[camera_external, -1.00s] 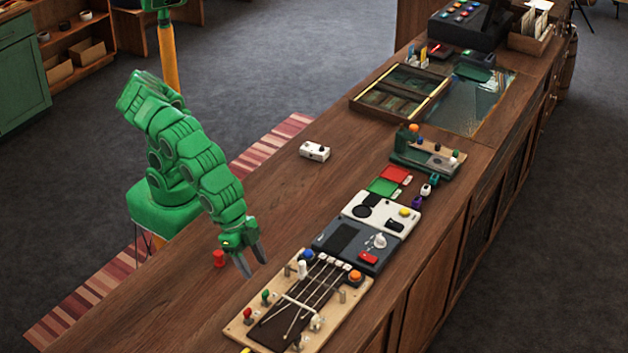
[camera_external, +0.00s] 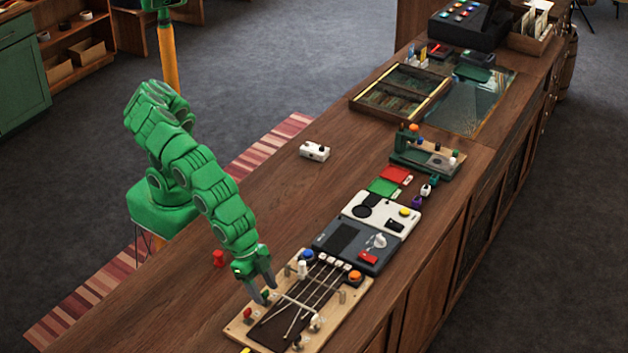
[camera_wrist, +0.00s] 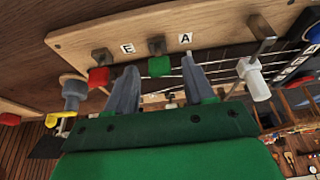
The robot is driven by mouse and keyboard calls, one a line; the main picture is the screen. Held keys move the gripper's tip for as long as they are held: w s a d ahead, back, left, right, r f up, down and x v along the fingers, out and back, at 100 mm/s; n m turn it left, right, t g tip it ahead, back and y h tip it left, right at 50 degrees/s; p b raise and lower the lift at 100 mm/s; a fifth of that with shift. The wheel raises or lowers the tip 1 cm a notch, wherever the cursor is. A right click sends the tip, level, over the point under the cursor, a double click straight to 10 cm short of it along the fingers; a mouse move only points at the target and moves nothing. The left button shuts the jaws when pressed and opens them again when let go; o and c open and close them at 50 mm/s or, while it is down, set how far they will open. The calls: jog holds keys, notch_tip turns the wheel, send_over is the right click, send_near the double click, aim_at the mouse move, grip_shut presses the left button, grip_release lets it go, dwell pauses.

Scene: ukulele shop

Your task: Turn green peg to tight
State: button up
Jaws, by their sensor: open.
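The green peg (camera_wrist: 159,66) sits on a dark post at the edge of the wooden tuning board (camera_external: 240,327), between the letter tags E (camera_wrist: 127,47) and A (camera_wrist: 186,39). My gripper (camera_wrist: 158,66) is open, one finger on each side of the green peg, with gaps showing between peg and fingers. I cannot tell how far the tips reach past the peg. In the external view, my gripper (camera_external: 267,294) is low over the board and its fingers partly hide the peg. No scale or mark for tight is readable.
A red peg (camera_wrist: 98,77) is close left of my fingers in the wrist view, and a white peg (camera_wrist: 257,82) is to the right. Strings (camera_external: 305,300) cross the board. A red knob (camera_external: 218,258) stands on the counter.

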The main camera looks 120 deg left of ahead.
grip_shut()
jog(key=shift+n, duration=0.4)
jog(key=n+y, duration=0.1)
jog(key=n, duration=0.2)
jog(key=n+y, duration=0.1)
jog(key=n, duration=0.1)
jog(key=shift+w+d+r+n, duration=0.1)
jog(key=shift+d+n, duration=0.1)
jog(key=shift+n, duration=0.2)
jog(key=n+g+y, duration=0.1)
jog(key=n, duration=0.1)
jog(key=n+g, duration=0.1)
jog(key=n, duration=0.2)
jog(key=shift+w+n+y, duration=0.1)
jog(key=shift+n+y, duration=0.2)
jog(key=shift+y, duration=0.1)
grip_release()
jog(key=shift+d, duration=0.15)
